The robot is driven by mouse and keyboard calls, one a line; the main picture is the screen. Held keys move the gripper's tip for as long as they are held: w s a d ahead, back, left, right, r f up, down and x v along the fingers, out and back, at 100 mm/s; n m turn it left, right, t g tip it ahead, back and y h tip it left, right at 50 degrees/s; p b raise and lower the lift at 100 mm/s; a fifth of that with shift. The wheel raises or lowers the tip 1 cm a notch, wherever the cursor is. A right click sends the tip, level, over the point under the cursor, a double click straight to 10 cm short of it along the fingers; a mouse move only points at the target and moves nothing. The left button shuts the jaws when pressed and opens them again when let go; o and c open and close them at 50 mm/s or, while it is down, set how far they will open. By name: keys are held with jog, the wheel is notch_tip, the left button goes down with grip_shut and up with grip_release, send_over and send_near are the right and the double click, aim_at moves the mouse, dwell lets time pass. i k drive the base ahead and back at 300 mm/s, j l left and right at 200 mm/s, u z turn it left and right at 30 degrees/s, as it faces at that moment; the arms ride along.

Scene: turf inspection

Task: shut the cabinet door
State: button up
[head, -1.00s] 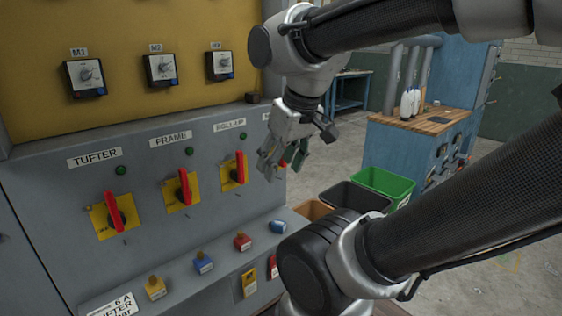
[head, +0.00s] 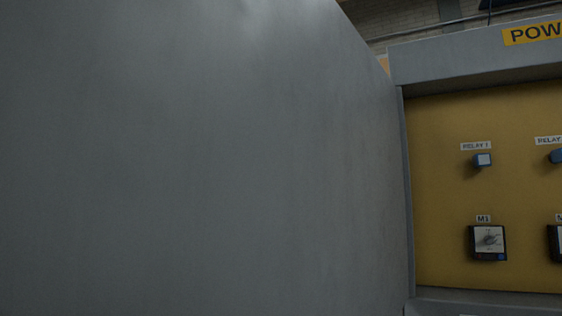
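The cabinet door (head: 200,160) is a large plain grey panel filling the left and middle of the head view. It stands open, swung out toward me from the left side of the cabinet opening. The cabinet (head: 460,65) is at the right, with a grey frame and a yellow back panel (head: 440,200) inside. My gripper is not in view. The door's handle and its free edge are not in view.
Inside the cabinet are a relay labelled RELAY 1 (head: 482,160), part of a second relay (head: 556,156) and a meter labelled M1 (head: 488,242). A yellow sign (head: 535,32) reading "POW" is cut off at the right. A brick wall shows behind.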

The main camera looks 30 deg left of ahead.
aim_at(158, 157)
jog(key=k+j, duration=0.15)
jog(key=j, duration=0.2)
jog(key=k+j, duration=0.1)
jog(key=j, duration=0.25)
jog(key=k+j, duration=0.15)
jog(key=j, duration=0.2)
jog(key=k+j, duration=0.1)
jog(key=j, duration=0.25)
jog(key=k+j, duration=0.15)
jog(key=j, duration=0.2)
jog(key=j+z, duration=0.2)
jog(key=z, duration=0.15)
jog(key=k+j+z, duration=0.1)
jog(key=z, duration=0.25)
jog(key=k+j+z, duration=0.15)
jog(key=k+j, duration=0.15)
jog(key=j, duration=0.25)
jog(key=k+j+z, duration=0.15)
jog(key=k+j, duration=0.2)
jog(key=j, duration=0.15)
jog(key=k+j+z, duration=0.15)
jog(key=k+j, duration=0.25)
jog(key=l, duration=0.3)
